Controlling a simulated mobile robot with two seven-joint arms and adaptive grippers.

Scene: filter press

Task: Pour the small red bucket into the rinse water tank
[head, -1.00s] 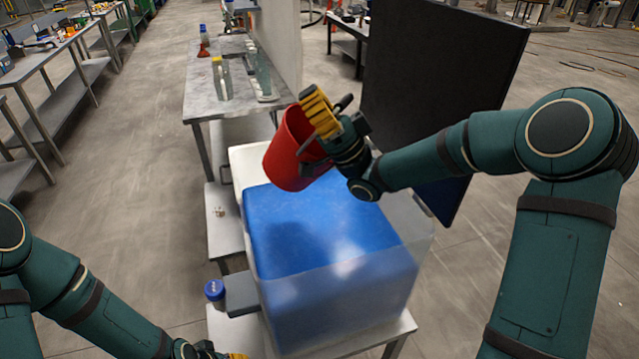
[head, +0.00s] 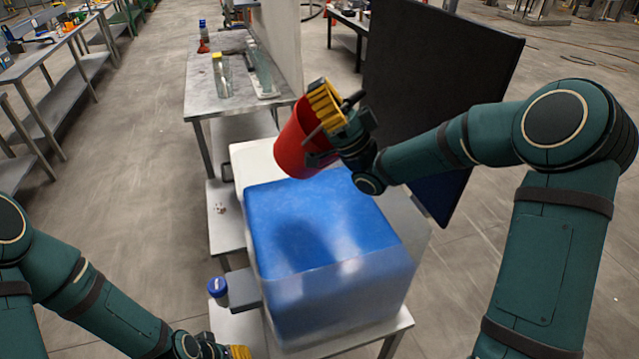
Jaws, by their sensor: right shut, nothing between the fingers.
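The small red bucket (head: 293,145) is in the air over the back part of the rinse water tank (head: 400,285), a clear box with blue water (head: 320,225). It leans a little and its inside is hidden. My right gripper (head: 325,108), with yellow fingers, is at the bucket's upper right side, near its rim and handle. The fingers look shut, and I cannot tell how the bucket hangs from them. My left gripper (head: 238,352) shows only a yellow bit at the bottom edge, low beside the tank.
The tank stands on a low metal stand (head: 385,333). A blue-capped bottle (head: 217,288) is at its left. Behind is a metal table (head: 205,103) with glass bottles (head: 221,75). A dark upright panel (head: 435,85) stands at the back right. Open floor lies to the left.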

